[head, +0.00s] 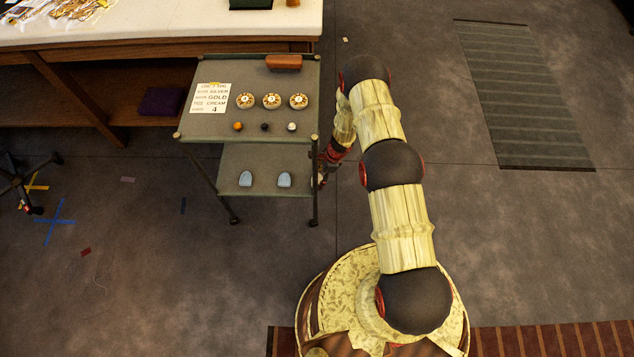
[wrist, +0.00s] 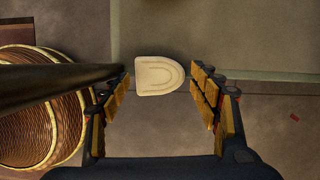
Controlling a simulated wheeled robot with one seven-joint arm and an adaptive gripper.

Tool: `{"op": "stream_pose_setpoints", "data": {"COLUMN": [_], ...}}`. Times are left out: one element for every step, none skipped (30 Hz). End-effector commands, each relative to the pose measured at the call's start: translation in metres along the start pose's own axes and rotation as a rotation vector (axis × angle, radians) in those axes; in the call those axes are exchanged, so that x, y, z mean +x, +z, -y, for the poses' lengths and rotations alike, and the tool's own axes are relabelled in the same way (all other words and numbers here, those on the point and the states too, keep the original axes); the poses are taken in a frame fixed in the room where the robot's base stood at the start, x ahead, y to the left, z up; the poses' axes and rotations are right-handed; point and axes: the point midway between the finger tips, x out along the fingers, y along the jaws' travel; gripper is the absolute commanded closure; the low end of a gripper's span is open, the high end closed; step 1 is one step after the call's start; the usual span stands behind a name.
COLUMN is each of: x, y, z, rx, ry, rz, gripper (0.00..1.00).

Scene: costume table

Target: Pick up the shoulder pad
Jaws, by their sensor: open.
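Shoulder pads lie on the cart's lower shelf: two pale blue ones (head: 245,179) (head: 284,179) and a third (head: 315,181) at the right end, partly hidden by the cart post. In the wrist view a cream, rounded pad (wrist: 158,75) with a stitched curved line lies between and beyond my fingertips. My gripper (wrist: 160,84) is open, one finger to each side of the pad, with nothing visibly held. In the head view my gripper (head: 324,172) is at the cart's right side, low by the lower shelf, and partly hidden.
The cart's upper shelf (head: 205,133) holds a card (head: 210,97), several round ornaments, small balls and a brown case (head: 284,62). A dark cart bar (wrist: 50,85) crosses close to my left finger. A table (head: 150,32) stands behind.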

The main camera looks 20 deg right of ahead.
Motion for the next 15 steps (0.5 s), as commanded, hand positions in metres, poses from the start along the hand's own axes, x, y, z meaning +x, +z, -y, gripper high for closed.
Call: {"op": "stream_pose_setpoints", "data": {"x": [0.0078,0.0101,0.0122,0.0131,0.0136,0.0138,0.0137,0.0135,0.0132,0.0132,0.0132,0.0132,0.0132,0.0132,0.0132], "y": [-0.0001,-0.0001,0.0002,0.0003,0.0004,0.0005,0.0006,0.0006,0.0006,0.0006,0.0006,0.0005,0.0005,0.0005,0.0005], "z": [0.0002,0.0004,0.0009,0.0013,0.0014,0.0015,0.0015,0.0015,0.0014,0.0013,0.0012,0.0012,0.0011,0.0011,0.0010], "rx": [-0.002,-0.002,-0.002,-0.002,-0.002,-0.002,-0.002,-0.002,-0.001,-0.001,-0.001,-0.001,-0.001,-0.001,-0.001], "ry": [0.000,0.000,-0.001,-0.002,-0.002,-0.003,-0.003,-0.003,-0.002,-0.002,-0.002,-0.002,-0.002,-0.002,-0.002], "rz": [0.000,0.000,0.000,0.000,0.000,0.000,0.000,0.000,0.000,0.000,0.000,0.000,0.000,0.000,0.000], "gripper": [0.38,0.38,0.38,0.38,0.38,0.38,0.38,0.38,0.38,0.38,0.38,0.39,0.41,0.43,0.45]}}
